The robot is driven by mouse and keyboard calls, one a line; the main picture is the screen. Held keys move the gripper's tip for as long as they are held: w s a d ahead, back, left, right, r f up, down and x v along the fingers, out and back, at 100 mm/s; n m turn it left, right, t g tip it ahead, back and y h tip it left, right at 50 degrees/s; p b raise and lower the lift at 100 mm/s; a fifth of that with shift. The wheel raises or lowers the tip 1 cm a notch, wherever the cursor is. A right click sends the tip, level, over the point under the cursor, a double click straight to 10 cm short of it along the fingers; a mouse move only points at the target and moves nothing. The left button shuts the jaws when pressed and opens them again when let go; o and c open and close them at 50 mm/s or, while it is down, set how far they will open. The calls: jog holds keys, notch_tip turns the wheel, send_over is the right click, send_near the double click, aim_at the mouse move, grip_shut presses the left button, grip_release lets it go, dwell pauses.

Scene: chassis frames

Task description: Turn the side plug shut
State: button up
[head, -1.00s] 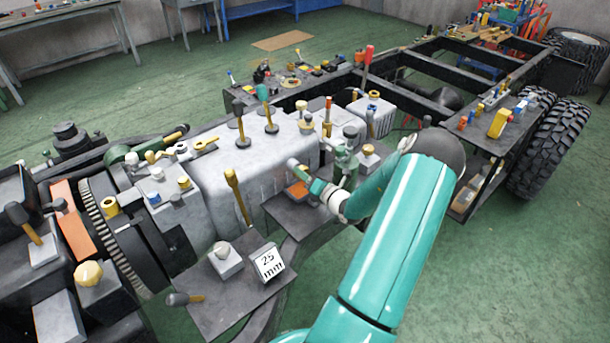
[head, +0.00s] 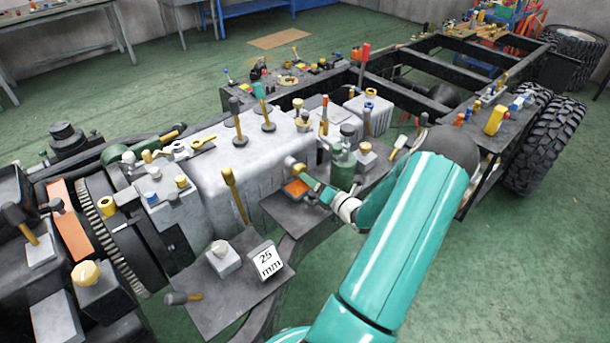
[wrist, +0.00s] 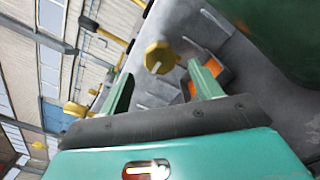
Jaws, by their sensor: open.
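The side plug is a gold, roughly hexagonal knob (wrist: 158,55) with a pale mark across its face, on the side of the grey engine block. In the head view the plug (head: 299,168) shows small, close to the end of my arm. My gripper (wrist: 160,73) is open in the wrist view, with one green finger on each side of the plug's line. The plug appears between and just beyond the fingertips, and I see no contact.
An orange tray (head: 297,187) lies just below the plug, beside the gripper. A green bottle (head: 342,170) stands close on the right. Several upright-handled tools stand on the block (head: 220,165).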

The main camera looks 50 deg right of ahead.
jog(key=v, duration=0.8)
jog(key=shift+s, duration=0.2)
